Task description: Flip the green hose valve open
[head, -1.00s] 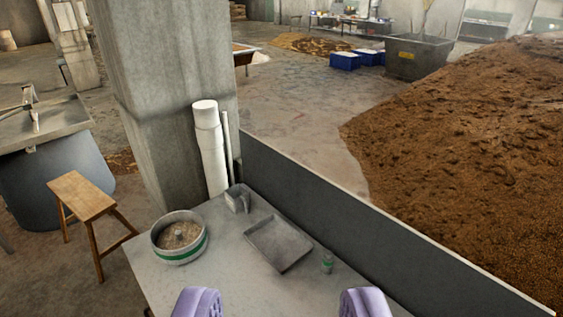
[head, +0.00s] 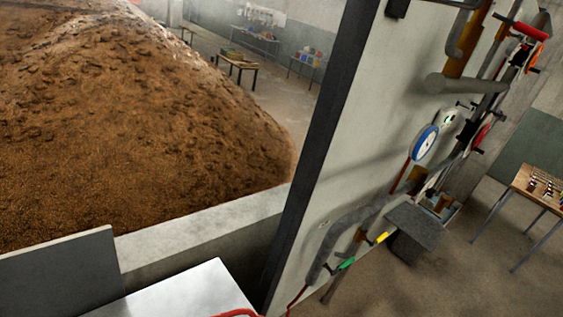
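A small green handle (head: 346,263), which looks like the green hose valve, is low on the pale wall panel (head: 350,160) right of centre. It sits beside the lower end of a thick grey hose (head: 330,240). It is too small to tell whether the valve is open or shut. A similar yellow handle (head: 381,238) is just up and right of it. My gripper is out of the picture.
A white table top (head: 190,290) and a red hose (head: 238,313) are at the bottom. A dark post (head: 318,150) edges the panel. Pipes, a blue-rimmed gauge (head: 424,142) and a grey box (head: 415,226) stick out from it. A brown grain heap (head: 130,140) lies left behind a low wall.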

